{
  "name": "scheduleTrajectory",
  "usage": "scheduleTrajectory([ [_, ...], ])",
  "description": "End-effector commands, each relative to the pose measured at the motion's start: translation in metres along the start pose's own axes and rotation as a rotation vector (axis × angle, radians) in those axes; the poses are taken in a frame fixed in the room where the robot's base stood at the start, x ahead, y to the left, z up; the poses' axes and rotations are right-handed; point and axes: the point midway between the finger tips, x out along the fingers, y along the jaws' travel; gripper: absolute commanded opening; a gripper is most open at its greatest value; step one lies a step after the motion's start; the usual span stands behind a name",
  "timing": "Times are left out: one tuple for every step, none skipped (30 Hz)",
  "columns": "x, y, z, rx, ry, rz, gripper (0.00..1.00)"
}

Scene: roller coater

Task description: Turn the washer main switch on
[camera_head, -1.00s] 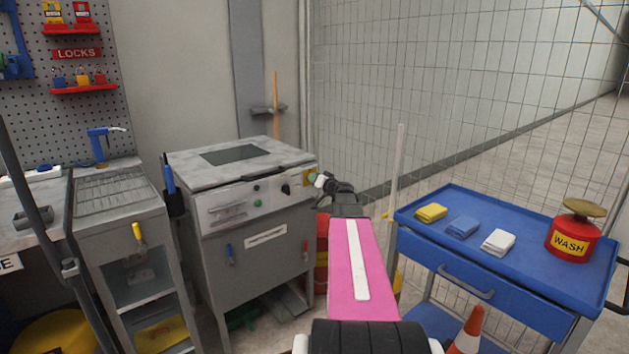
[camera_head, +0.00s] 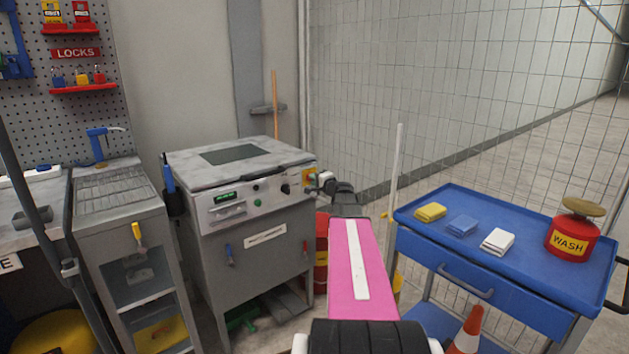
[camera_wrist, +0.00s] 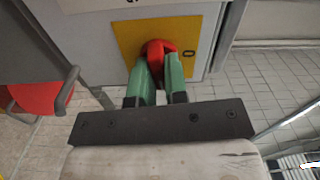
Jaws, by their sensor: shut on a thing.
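The grey washer (camera_head: 262,250) stands left of my arm in the head view. Its main switch is a red knob (camera_wrist: 158,47) on a yellow plate (camera_wrist: 127,35) on the washer's right side. My gripper (camera_wrist: 160,62) has green fingers, one on each side of the knob, shut on it. A mark like an "O" shows on the plate to the right of the knob. In the head view the yellow plate (camera_head: 309,175) is partly covered by my gripper. A small display (camera_head: 223,196) on the washer's front panel shows green characters.
A blue cart (camera_head: 490,288) with folded cloths (camera_head: 462,226) and a red WASH can (camera_head: 572,234) stands to the right. A wire mesh fence (camera_head: 420,90) runs behind. A red chair-like thing (camera_wrist: 35,97) shows at left in the wrist view.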

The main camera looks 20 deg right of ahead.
Motion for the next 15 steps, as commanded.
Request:
scheduleTrajectory([
  [-0.0007, 0.0009, 0.0001, 0.024, 0.0, 0.002, 0.0],
  [-0.0008, 0.001, 0.0001, 0.037, 0.0, 0.002, 0.0],
  [-0.0008, 0.0011, 0.0001, 0.054, 0.0, 0.002, 0.0],
  [-0.0008, 0.0011, 0.0001, 0.065, 0.0, 0.002, 0.0],
  [-0.0008, 0.0012, 0.0001, 0.076, 0.0, 0.002, 0.0],
  [-0.0008, 0.0013, 0.0001, 0.088, 0.0, 0.002, 0.0],
  [-0.0008, 0.0013, 0.0001, 0.095, 0.0, 0.002, 0.0],
  [-0.0008, 0.0013, 0.0001, 0.102, 0.0, 0.002, 0.0],
  [-0.0008, 0.0014, 0.0001, 0.111, 0.0, 0.002, 0.0],
  [-0.0008, 0.0014, 0.0001, 0.115, 0.0, 0.002, 0.0],
  [-0.0009, 0.0014, 0.0002, 0.119, 0.0, 0.002, 0.0],
  [-0.0009, 0.0014, 0.0001, 0.123, 0.0, 0.002, 0.0],
  [-0.0009, 0.0015, 0.0002, 0.125, 0.0, 0.002, 0.0],
  [-0.0009, 0.0015, 0.0002, 0.127, 0.0, 0.002, 0.0],
  [-0.0009, 0.0015, 0.0002, 0.129, 0.0, 0.002, 0.0],
])
